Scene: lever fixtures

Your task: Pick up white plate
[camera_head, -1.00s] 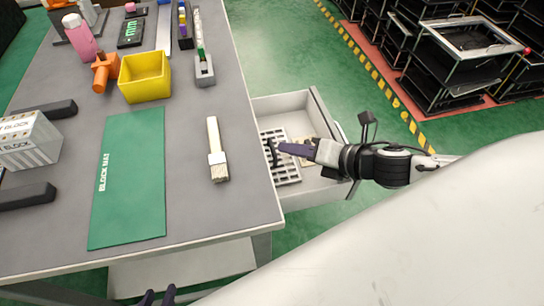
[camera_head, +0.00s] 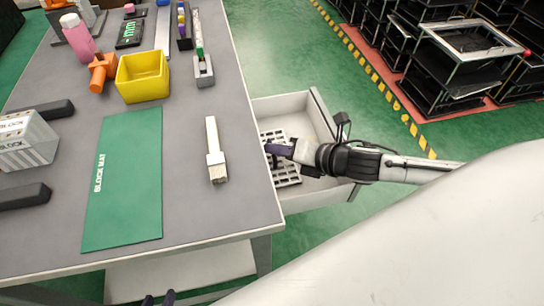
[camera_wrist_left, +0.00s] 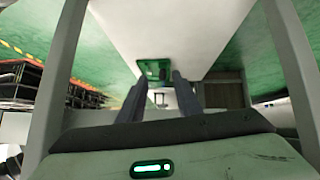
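A white slotted plate (camera_head: 287,173) with dark openings lies in the open drawer (camera_head: 318,110) at the table's right side. My right gripper (camera_head: 272,153) is over the drawer, with its dark fingers above the plate and hiding part of it. I cannot tell whether its fingers touch the plate or how far apart they are. My left gripper (camera_head: 159,299) is at the bottom edge of the head view, empty. In the left wrist view its two fingers (camera_wrist_left: 157,95) stand apart with nothing between them.
The grey table holds a green mat (camera_head: 123,185), a brush (camera_head: 216,150), a yellow bin (camera_head: 143,76) and a white block (camera_head: 25,140). The drawer's walls surround the plate. Black racks (camera_head: 455,70) stand at the far right, beyond green floor.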

